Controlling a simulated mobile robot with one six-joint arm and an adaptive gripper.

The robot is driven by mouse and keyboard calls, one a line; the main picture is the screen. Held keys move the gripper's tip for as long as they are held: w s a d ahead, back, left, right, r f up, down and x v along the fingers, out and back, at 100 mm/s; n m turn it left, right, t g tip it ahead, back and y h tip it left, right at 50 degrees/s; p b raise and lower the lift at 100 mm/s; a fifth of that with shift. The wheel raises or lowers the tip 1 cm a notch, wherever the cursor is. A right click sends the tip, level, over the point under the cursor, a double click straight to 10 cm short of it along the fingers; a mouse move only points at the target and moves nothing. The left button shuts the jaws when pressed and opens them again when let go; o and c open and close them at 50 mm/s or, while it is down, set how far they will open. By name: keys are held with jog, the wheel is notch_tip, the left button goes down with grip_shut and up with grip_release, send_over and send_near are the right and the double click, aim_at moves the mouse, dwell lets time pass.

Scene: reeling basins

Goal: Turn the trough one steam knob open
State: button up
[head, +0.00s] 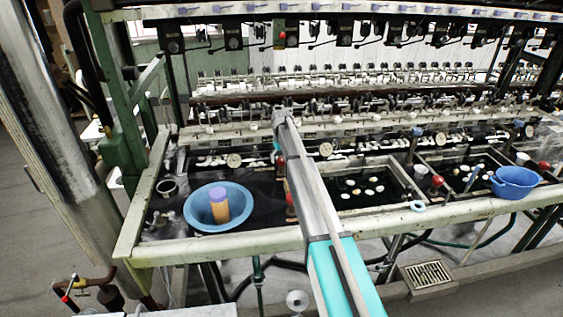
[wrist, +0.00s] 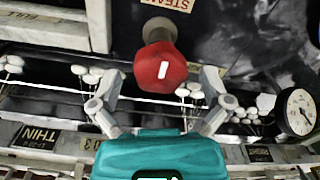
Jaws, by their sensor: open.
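In the wrist view, a red knob (wrist: 160,70) with a white bar mark sits on a dark stem below a "STEAM" label (wrist: 168,3). The white mark points roughly up and down in the picture. My gripper (wrist: 161,80) is open, with one pale finger on each side of the knob. Gaps show between the fingers and the knob, so it is not gripped. In the head view, my arm reaches over the basin bench and hides most of the gripper. Red knobs show beside the arm there (head: 291,199); I cannot tell which one is trough one's.
Another blue bowl (head: 515,183) is at the right. Dark basins hold pale cocoons (head: 362,187).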

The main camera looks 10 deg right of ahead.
dwell(0.3)
jog(key=c, duration=1.2)
jog(key=shift+o, duration=0.2)
